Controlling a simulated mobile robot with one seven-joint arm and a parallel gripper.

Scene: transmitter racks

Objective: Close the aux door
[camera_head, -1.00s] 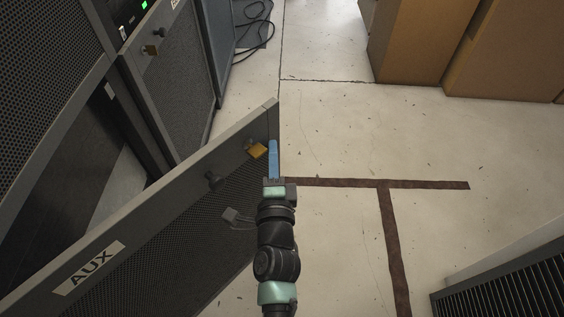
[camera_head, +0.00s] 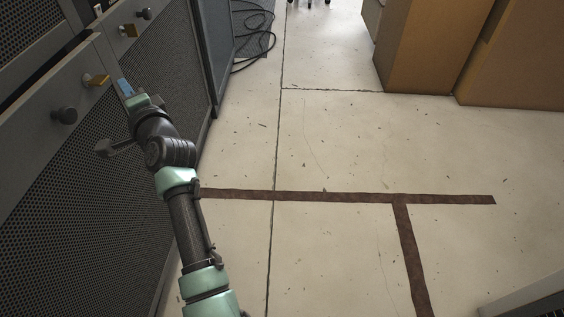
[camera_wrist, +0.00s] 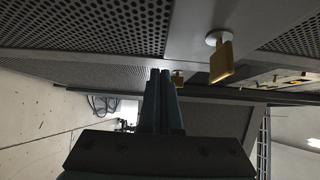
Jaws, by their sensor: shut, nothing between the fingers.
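The aux door (camera_head: 75,175) is a grey panel with dark perforated mesh at the left of the head view. It stands nearly in line with the cabinet front, with a dark strip along its top edge; I cannot tell whether it is fully flush. It carries a dark round knob (camera_head: 65,115) and a yellow key-like piece (camera_head: 96,80). Its AUX label is out of view. My gripper (camera_head: 124,88), with blue fingers, is shut and empty by the door's far upper corner. The fingers show in the wrist view (camera_wrist: 162,100). I cannot tell whether they touch the door.
A neighbouring mesh door (camera_head: 165,75) with its own yellow piece (camera_head: 128,30) lies just beyond. Black cables (camera_head: 255,40) lie on the floor behind it. Cardboard boxes (camera_head: 430,45) stand at the back right. The floor (camera_head: 330,140) in the middle is clear.

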